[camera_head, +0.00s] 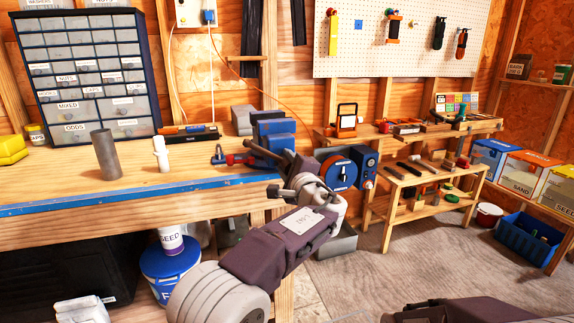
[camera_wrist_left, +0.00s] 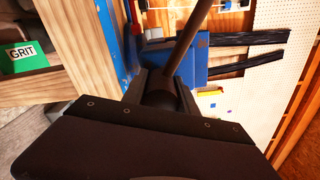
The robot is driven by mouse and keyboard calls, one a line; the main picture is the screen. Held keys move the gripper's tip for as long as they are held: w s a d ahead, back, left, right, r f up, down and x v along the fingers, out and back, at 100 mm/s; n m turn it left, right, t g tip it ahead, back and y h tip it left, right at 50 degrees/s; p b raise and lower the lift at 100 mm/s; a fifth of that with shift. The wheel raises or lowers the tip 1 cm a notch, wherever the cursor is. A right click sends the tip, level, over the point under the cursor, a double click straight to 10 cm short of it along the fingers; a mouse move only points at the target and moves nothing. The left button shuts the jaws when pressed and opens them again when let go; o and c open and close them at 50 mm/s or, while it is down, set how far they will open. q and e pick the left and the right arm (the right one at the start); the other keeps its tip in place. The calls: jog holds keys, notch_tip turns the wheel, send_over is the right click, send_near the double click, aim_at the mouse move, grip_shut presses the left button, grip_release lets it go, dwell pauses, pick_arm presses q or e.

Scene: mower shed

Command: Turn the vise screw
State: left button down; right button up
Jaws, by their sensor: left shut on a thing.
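The blue vise (camera_head: 275,133) is at the right end of the long workbench; its blue body (camera_wrist_left: 190,62) also shows in the left wrist view. A dark bar (camera_head: 259,152), which looks like the vise screw's handle, slants up and left from my left gripper (camera_head: 294,172). In the left wrist view the bar (camera_wrist_left: 193,40) rises from between the fingers of my left gripper (camera_wrist_left: 160,92), which is shut on it. The screw itself is mostly hidden behind the gripper. Part of my right arm shows at the lower right, with its gripper outside the picture.
A metal cylinder (camera_head: 105,154) and white bottle (camera_head: 161,154) stand on the workbench (camera_head: 60,193). A blue disc machine (camera_head: 366,164) is close right of my left gripper. A low tool bench (camera_head: 391,180) stands farther right. A blue bucket (camera_head: 168,268) sits under the workbench.

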pick_arm(q)
jog(key=shift+r, duration=0.1)
jog(key=c, duration=1)
grip_release()
jog(key=shift+a, duration=0.1)
jog(key=shift+o, duration=0.2)
jog(key=shift+s, duration=0.2)
jog(key=v, duration=0.8)
jog(key=shift+s+d+b, duration=0.2)
jog(key=shift+s+b, duration=0.1)
